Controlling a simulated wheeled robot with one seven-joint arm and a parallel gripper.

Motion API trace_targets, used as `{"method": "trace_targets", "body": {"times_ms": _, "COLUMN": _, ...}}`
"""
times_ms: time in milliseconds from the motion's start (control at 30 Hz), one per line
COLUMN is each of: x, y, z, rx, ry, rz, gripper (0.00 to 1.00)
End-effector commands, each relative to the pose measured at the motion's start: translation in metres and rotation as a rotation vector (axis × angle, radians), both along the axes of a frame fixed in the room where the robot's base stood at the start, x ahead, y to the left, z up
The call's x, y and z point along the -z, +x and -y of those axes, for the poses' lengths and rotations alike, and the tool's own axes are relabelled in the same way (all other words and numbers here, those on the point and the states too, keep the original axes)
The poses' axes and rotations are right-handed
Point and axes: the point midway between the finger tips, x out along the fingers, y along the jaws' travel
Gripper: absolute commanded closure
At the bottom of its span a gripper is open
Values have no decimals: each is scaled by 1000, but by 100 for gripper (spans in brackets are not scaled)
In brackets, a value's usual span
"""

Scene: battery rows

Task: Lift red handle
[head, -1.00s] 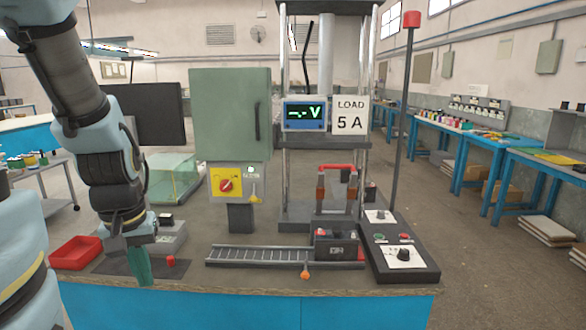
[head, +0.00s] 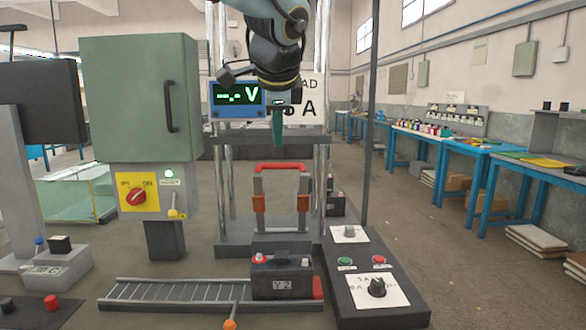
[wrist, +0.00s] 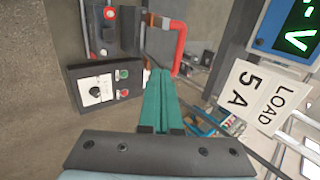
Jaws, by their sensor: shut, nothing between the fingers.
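The red handle (head: 281,167) is a horizontal red bar on two grey uprights with orange-brown lower blocks, standing in the metal frame behind a battery (head: 283,277) marked Y2. My gripper (head: 278,145) points down just above the handle in the head view, its green fingers shut and empty. In the wrist view the fingers (wrist: 159,76) are together, and the red handle (wrist: 180,47) shows just beyond and right of their tips, apart from them in the picture. The exact gap in depth is hard to tell.
A meter (head: 238,98) and a load sign (head: 308,108), partly hidden by my arm, are behind my gripper. A control box (head: 377,290) with a knob and buttons is at right. A green cabinet (head: 130,100) stands left; a roller track (head: 170,295) lies in front.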

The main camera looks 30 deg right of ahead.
Motion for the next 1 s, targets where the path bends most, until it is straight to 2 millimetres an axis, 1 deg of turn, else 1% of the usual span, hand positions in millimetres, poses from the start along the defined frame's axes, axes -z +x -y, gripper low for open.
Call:
{"method": "trace_targets", "body": {"times_ms": 100, "x": -2, "y": -2, "z": 7, "rx": 28, "ry": 8, "rz": 17, "gripper": 100}}
{"method": "trace_targets", "body": {"times_ms": 233, "x": 8, "y": 7, "z": 10, "rx": 26, "ry": 9, "rz": 16, "gripper": 100}}
{"method": "trace_targets", "body": {"times_ms": 667, "x": 76, "y": 57, "z": 32, "rx": 24, "ry": 10, "rz": 13, "gripper": 100}}
{"method": "trace_targets", "body": {"times_ms": 700, "x": 73, "y": 63, "z": 35, "rx": 23, "ry": 7, "rz": 14, "gripper": 100}}
{"method": "trace_targets", "body": {"times_ms": 800, "x": 77, "y": 76, "z": 41, "rx": 25, "ry": 7, "rz": 14, "gripper": 100}}
{"method": "trace_targets", "body": {"times_ms": 1000, "x": 81, "y": 89, "z": 47, "rx": 24, "ry": 6, "rz": 15, "gripper": 100}}
